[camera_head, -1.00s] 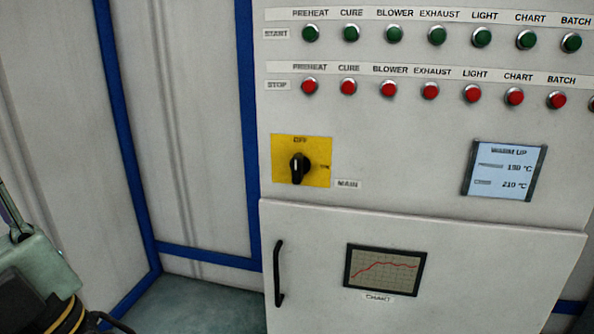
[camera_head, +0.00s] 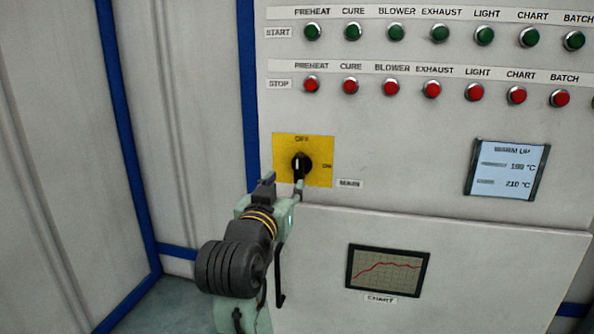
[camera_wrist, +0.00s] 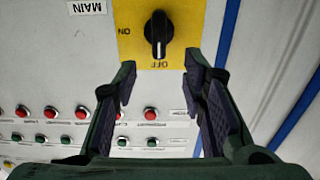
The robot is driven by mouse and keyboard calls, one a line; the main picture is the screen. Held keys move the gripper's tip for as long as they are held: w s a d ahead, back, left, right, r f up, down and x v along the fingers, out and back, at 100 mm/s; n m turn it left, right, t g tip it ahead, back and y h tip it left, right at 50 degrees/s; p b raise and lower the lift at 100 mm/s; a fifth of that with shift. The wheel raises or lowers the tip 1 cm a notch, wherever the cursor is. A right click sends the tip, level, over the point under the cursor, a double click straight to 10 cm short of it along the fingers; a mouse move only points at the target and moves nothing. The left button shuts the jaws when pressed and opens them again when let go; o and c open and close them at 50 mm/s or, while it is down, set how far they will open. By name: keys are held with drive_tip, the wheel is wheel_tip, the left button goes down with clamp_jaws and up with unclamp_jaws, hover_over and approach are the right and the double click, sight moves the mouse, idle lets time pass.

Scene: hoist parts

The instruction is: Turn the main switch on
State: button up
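The main switch (camera_head: 301,166) is a black rotary knob on a yellow plate (camera_head: 284,146), with OFF above it and ON at its right. Its white mark points up at OFF. In the wrist view the knob (camera_wrist: 159,28) appears upside down, with its mark towards OFF and ON at the left. My gripper (camera_head: 283,184) is open and empty, just below and left of the knob in the head view. In the wrist view its two fingers (camera_wrist: 160,75) are spread, with the knob beyond the tips, roughly in line with the gap. The knob is not between the fingers.
Rows of green start buttons (camera_head: 440,33) and red stop buttons (camera_head: 432,90) are above the switch. A warm-up display (camera_head: 507,169) is at the right. Below are a chart screen (camera_head: 388,269) and a cabinet door with a black handle (camera_head: 280,278), partly behind my arm.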

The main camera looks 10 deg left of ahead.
sight(297, 168)
drive_tip(key=w+p, duration=0.1)
drive_tip(key=w, duration=0.9)
drive_tip(key=shift+w, duration=0.3)
drive_tip(key=shift+c, duration=0.3)
clamp_jaws()
